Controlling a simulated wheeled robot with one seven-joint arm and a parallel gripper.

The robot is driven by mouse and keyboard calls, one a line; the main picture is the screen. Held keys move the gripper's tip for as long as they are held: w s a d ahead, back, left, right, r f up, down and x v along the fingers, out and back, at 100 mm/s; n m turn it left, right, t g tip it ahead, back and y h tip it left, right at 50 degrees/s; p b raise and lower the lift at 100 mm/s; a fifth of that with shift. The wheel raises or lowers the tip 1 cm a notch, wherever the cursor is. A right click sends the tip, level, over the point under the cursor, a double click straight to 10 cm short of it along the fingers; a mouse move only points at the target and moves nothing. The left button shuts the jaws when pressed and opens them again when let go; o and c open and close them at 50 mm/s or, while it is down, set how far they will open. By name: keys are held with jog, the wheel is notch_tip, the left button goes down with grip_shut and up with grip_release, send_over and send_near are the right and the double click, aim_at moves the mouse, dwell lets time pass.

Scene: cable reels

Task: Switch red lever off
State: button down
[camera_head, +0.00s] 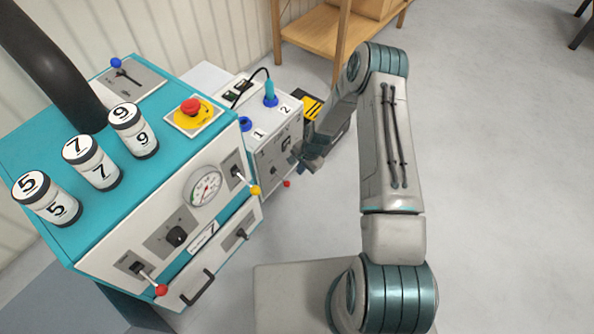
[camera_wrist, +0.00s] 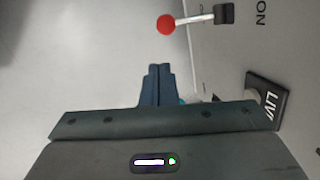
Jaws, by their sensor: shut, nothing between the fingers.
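A lever with a red ball (camera_wrist: 166,25) is in the wrist view, on a short pale rod from a black slot on a light panel. The word ON is printed beside it. In the head view, a small red knob (camera_head: 287,184) shows low on the white box (camera_head: 262,160), close to my gripper (camera_head: 303,164). Another red-ball lever (camera_head: 161,290) is at the lower left of the teal machine. My gripper (camera_wrist: 160,67) is shut and empty. Its fingertips point toward the red ball, with a visible gap between them.
The teal machine (camera_head: 45,155) carries several numbered cans and a red emergency button (camera_head: 191,106). A yellow-ball lever (camera_head: 254,190) sticks out from its front. A dark plate (camera_wrist: 268,100) lies right of my fingers.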

jog(key=s+d+r+p, duration=0.3)
jog(key=d+r, duration=0.4)
jog(key=shift+s+d+r, duration=0.2)
jog(key=shift+d, duration=0.1)
jog(key=shift+r, duration=0.1)
jog(key=s+r+n+h+p, duration=0.2)
jog(key=r+p, duration=0.5)
jog(key=r, duration=1.3)
jog(key=s+r+n+p, duration=0.3)
jog(key=r+p, duration=0.4)
jog(key=r, duration=1.3)
jog(key=s+r+n+p, duration=0.1)
jog(key=s+r+p, duration=0.3)
jog(key=r, duration=0.5)
jog(key=s+r+n+t+p, duration=0.1)
jog(key=s+r+p, duration=0.3)
jog(key=s+r, duration=0.4)
jog(key=s+r+n+t+p, duration=0.1)
jog(key=s+r+p, duration=0.3)
jog(key=r, duration=0.6)
jog(key=shift+s+r+n+h+p, duration=0.35)
jog(key=shift+s+n, duration=0.45)
jog(key=shift+s, duration=0.4)
